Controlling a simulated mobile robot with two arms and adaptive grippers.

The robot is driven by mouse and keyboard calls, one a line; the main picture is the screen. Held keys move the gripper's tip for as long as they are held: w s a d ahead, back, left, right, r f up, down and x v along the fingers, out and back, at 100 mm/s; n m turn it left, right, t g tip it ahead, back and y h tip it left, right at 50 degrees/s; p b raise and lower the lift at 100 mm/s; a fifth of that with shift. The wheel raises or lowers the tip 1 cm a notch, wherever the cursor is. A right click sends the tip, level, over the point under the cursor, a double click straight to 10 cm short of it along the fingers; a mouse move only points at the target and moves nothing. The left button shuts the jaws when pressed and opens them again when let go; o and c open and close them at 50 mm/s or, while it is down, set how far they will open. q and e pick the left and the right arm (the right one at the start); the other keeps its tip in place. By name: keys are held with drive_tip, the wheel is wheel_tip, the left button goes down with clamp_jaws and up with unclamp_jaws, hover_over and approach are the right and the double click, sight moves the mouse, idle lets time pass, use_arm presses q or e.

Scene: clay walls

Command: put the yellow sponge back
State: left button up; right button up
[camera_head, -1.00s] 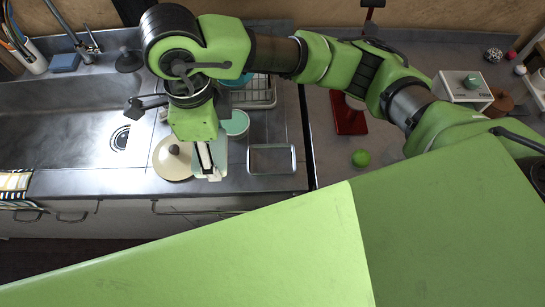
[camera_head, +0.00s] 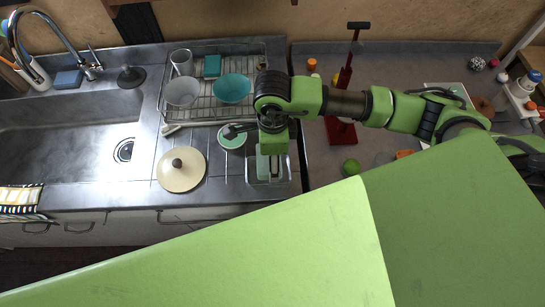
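No yellow sponge can be made out in the head view. My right gripper (camera_head: 272,174) points down over a rectangular metal-rimmed tray (camera_head: 289,170) on the counter, right of the cream lid. A pale mint, block-like thing (camera_head: 263,164) shows at the fingers. I cannot tell whether it is gripped or lies in the tray, and the wrist hides part of it. A blue sponge-like block (camera_head: 68,79) lies behind the sink, and a teal block (camera_head: 212,66) stands in the dish rack. My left gripper is not in view.
A dish rack (camera_head: 205,104) holds a teal bowl (camera_head: 232,88) and a pale bowl (camera_head: 182,92). A cream lid (camera_head: 181,178) with a dark knob lies left of the tray. The sink (camera_head: 60,140) is empty. A green ball (camera_head: 351,166) and a red stand (camera_head: 341,131) are on the right counter.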

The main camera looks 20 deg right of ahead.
drive_tip(key=shift+s+f+p, duration=0.1)
drive_tip(key=shift+f+p, duration=0.25)
drive_tip(key=shift+f, duration=0.45)
use_arm(q)
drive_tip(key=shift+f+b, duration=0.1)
drive_tip(key=shift+b, duration=0.8)
use_arm(e)
drive_tip(key=shift+a+f, duration=0.1)
drive_tip(key=shift+f, duration=0.7)
drive_tip(key=o, duration=1.2)
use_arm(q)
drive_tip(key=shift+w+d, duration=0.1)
use_arm(e)
drive_tip(key=shift+o, duration=0.2)
drive_tip(key=shift+r, duration=0.1)
drive_tip(key=shift+r+p, duration=0.9)
drive_tip(key=shift+p, duration=0.15)
wheel_tip(320, 180, up, 10)
drive_tip(key=b, duration=0.3)
drive_tip(key=shift+b, duration=0.4)
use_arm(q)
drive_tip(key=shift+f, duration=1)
use_arm(e)
drive_tip(key=shift+r, duration=0.7)
